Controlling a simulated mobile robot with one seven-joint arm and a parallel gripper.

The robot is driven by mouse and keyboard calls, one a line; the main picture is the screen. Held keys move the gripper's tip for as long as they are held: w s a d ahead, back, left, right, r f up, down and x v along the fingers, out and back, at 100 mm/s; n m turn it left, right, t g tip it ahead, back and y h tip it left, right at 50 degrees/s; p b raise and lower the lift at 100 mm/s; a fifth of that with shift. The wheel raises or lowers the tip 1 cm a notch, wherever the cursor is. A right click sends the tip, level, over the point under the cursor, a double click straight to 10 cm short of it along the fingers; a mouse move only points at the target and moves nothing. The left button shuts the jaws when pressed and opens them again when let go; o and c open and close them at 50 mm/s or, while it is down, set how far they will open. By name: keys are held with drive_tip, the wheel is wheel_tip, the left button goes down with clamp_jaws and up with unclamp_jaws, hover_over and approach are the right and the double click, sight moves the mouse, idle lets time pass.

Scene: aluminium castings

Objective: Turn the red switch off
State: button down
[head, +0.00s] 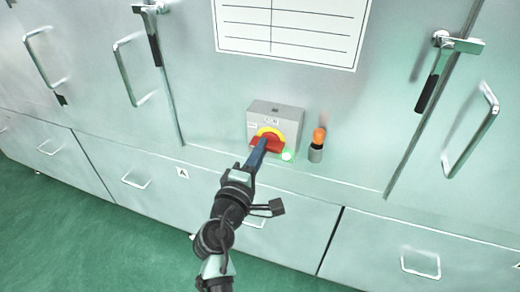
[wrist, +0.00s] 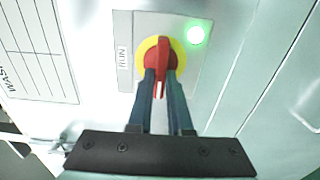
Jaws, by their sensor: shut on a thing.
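The red switch (head: 262,143) is a red handle on a yellow disc, on the front of a grey box (head: 276,117) fixed to the cabinet. In the wrist view, the red handle (wrist: 161,62) stands nearly upright in the picture on its yellow ring. My gripper (head: 258,152) reaches the switch from below in the head view. In the wrist view, the two blue fingers (wrist: 160,78) are shut on the lower part of the handle, one on each side. A green lamp (wrist: 195,35) beside the switch is lit. The fingers partly hide the handle.
An orange-topped knob (head: 318,140) stands just right of the box. A white chart (head: 290,28) is above it. Long door handles (head: 436,75) and drawer pulls (head: 420,265) stick out from the pale cabinet. Green floor (head: 70,235) is open at lower left.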

idle(0.3)
drive_tip(key=c, duration=0.8)
unclamp_jaws()
drive_tip(key=shift+c, duration=0.2)
drive_tip(key=v, duration=1.3)
drive_tip(key=shift+b, duration=0.35)
